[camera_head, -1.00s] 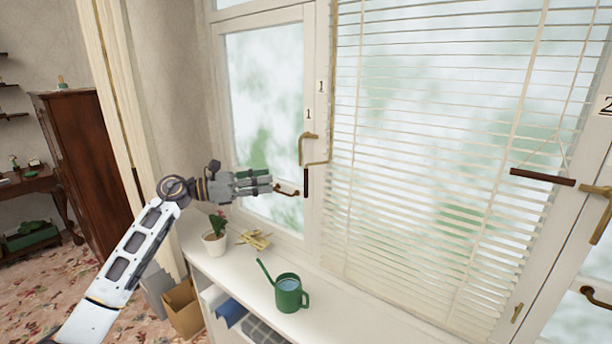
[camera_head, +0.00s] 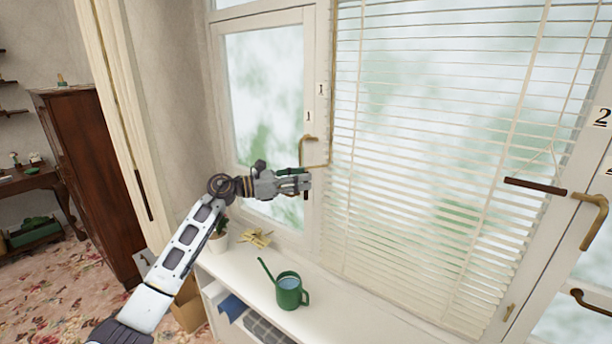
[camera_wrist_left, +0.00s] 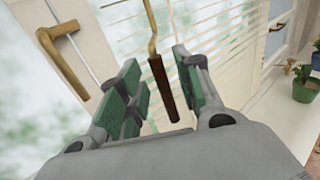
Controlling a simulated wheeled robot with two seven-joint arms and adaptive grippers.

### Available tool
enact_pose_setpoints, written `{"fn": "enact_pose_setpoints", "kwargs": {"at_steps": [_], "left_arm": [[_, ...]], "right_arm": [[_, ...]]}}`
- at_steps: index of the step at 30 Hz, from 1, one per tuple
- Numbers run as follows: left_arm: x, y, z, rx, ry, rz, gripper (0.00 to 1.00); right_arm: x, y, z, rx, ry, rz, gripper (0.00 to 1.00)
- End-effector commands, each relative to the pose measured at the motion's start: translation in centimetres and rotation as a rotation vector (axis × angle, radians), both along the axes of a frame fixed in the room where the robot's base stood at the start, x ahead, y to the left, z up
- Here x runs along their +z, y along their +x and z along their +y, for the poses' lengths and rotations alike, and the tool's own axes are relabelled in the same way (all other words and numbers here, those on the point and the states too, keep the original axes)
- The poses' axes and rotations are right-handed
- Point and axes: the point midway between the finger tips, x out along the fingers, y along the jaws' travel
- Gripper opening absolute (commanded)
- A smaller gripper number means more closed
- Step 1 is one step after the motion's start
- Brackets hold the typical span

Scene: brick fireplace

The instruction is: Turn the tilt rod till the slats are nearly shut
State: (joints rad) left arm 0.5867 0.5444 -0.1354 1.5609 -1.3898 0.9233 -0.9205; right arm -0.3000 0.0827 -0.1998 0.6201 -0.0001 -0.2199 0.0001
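The tilt rod (camera_head: 317,165) hangs at the left edge of the blind, a thin brass crank with a brown grip (camera_wrist_left: 162,88) at its lower end. The blind's pale slats (camera_head: 420,150) are tilted open, with blurred greenery showing between them. My left gripper (camera_head: 306,182) is at the brown grip, which it mostly hides in the head view. In the left wrist view, the gripper (camera_wrist_left: 160,88) is open, its green-padded fingers on either side of the brown grip, with a gap visible at the left finger. My right gripper is not in view.
A brass window handle (camera_head: 310,143) sits just above my left gripper. A green watering can (camera_head: 290,292), dried yellow pieces (camera_head: 257,238) and a potted plant (camera_head: 218,238) stand on the white sill below. A brown bar (camera_head: 535,186) hangs on cords at right.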

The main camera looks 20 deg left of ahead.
Motion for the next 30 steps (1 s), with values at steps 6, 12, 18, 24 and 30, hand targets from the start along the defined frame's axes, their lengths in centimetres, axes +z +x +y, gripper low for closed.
{"fn": "enact_pose_setpoints", "kwargs": {"at_steps": [6, 12, 18, 24, 30], "left_arm": [[0.1, 1.0, -1.3, 0.000, -0.001, 0.000, 0.34], [0.0, 1.2, -1.6, 0.001, -0.001, 0.001, 0.34], [0.0, 1.2, -1.6, 0.001, -0.001, 0.001, 0.34], [0.0, 1.2, -1.6, 0.000, 0.001, 0.001, 0.13], [0.0, 1.2, -1.6, 0.001, 0.001, 0.001, 0.00]], "right_arm": [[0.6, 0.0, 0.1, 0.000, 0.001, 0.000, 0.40], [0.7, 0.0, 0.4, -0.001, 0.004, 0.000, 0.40], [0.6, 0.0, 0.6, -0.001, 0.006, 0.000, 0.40], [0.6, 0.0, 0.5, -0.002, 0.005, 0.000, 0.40], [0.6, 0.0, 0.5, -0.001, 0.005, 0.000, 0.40]]}}
